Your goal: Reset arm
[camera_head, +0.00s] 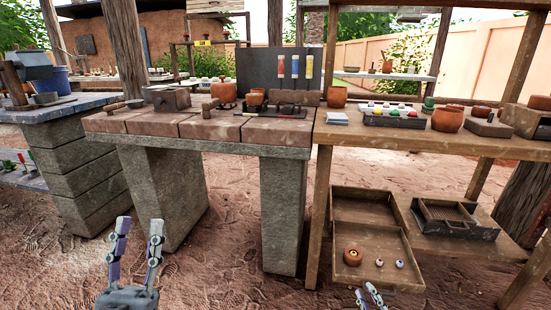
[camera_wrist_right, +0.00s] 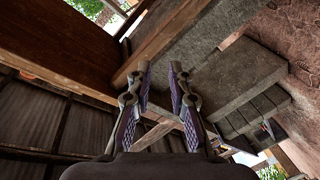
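My left gripper (camera_head: 139,225) shows at the lower left of the head view, fingers pointing up and apart, with nothing between them. It is in front of the stone-legged bench and apart from it. My right gripper (camera_head: 368,292) shows only partly at the bottom edge of the head view, just below the front of the wooden drawer. In the right wrist view its two fingers (camera_wrist_right: 159,70) are apart and the gap is empty. Wooden boards and stone slabs lie beyond the fingertips.
The brick-topped bench (camera_head: 210,125) carries pots and tools. The wooden table (camera_head: 340,133) beside it holds pots and a tray of coloured pieces. Open ground lies around my left gripper.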

